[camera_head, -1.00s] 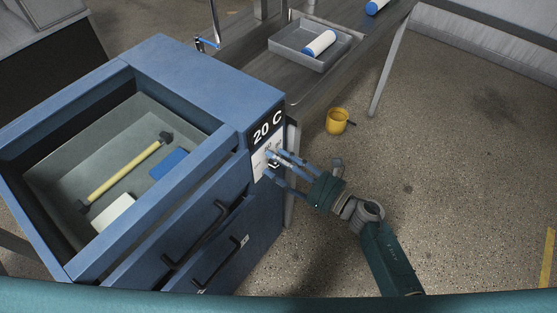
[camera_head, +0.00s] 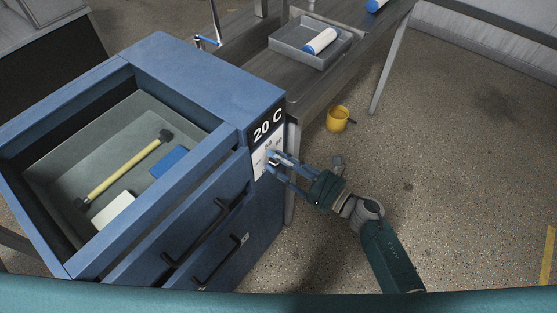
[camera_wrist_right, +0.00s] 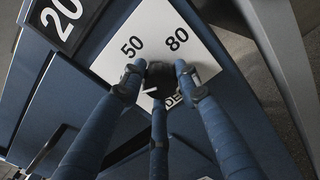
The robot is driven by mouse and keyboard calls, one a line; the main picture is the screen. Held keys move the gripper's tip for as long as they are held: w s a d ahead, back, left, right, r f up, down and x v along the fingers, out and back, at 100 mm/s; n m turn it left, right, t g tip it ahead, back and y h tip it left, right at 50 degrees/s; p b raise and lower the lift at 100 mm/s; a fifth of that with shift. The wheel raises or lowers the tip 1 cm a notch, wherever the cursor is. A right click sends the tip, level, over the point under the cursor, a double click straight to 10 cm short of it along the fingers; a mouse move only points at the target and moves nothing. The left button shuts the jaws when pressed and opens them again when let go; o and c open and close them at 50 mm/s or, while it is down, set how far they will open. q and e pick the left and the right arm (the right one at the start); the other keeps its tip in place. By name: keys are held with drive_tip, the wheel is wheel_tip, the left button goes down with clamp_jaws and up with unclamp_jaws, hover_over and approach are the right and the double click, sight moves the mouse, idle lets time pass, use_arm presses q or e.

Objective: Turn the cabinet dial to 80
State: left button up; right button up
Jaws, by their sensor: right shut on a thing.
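The blue cabinet (camera_head: 205,80) stands at the left in the head view, with a black display (camera_head: 267,127) reading "20 C". Below the display is a white dial plate (camera_head: 260,165). In the right wrist view the plate (camera_wrist_right: 150,32) shows the marks 50 and 80, and the dark dial (camera_wrist_right: 160,76) sits between my fingers with a white pointer mark at its lower left. My right gripper (camera_head: 273,163) reaches the plate from the right and is shut on the dial (camera_wrist_right: 158,80). The fingers hide part of the dial. My left gripper is not in view.
A yellow cup (camera_head: 337,119) is on the floor. A grey tray (camera_head: 290,50) holds a white roller.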

drive_tip(key=m, duration=0.3)
drive_tip(key=shift+w+d+r, duration=0.1)
drive_tip(key=shift+w+r, duration=0.15)
drive_tip(key=shift+r, duration=0.15)
drive_tip(key=m, duration=0.3)
drive_tip(key=shift+r+m, duration=0.1)
drive_tip(key=shift+m, duration=0.2)
drive_tip(key=m, duration=0.3)
drive_tip(key=shift+w+d+m, duration=0.1)
drive_tip(key=shift+w+m, duration=0.05)
drive_tip(key=shift+m, duration=0.25)
drive_tip(key=m+p, duration=0.1)
drive_tip(key=m, duration=0.5)
drive_tip(key=m+p, duration=0.1)
drive_tip(key=m, duration=0.1)
drive_tip(key=shift+d+f, duration=0.1)
drive_tip(key=shift+f, duration=0.1)
drive_tip(key=m, duration=0.3)
drive_tip(key=shift+f+m+p, duration=0.15)
drive_tip(key=shift+m+p, duration=0.15)
drive_tip(key=shift+m, duration=0.1)
drive_tip(key=m, duration=0.4)
drive_tip(key=shift+f+m+p, duration=0.2)
drive_tip(key=shift+m+p, duration=0.1)
drive_tip(key=shift+m, duration=0.1)
drive_tip(key=shift+s+f, duration=0.2)
drive_tip(key=shift+s, duration=0.05)
drive_tip(key=o, duration=1.1)
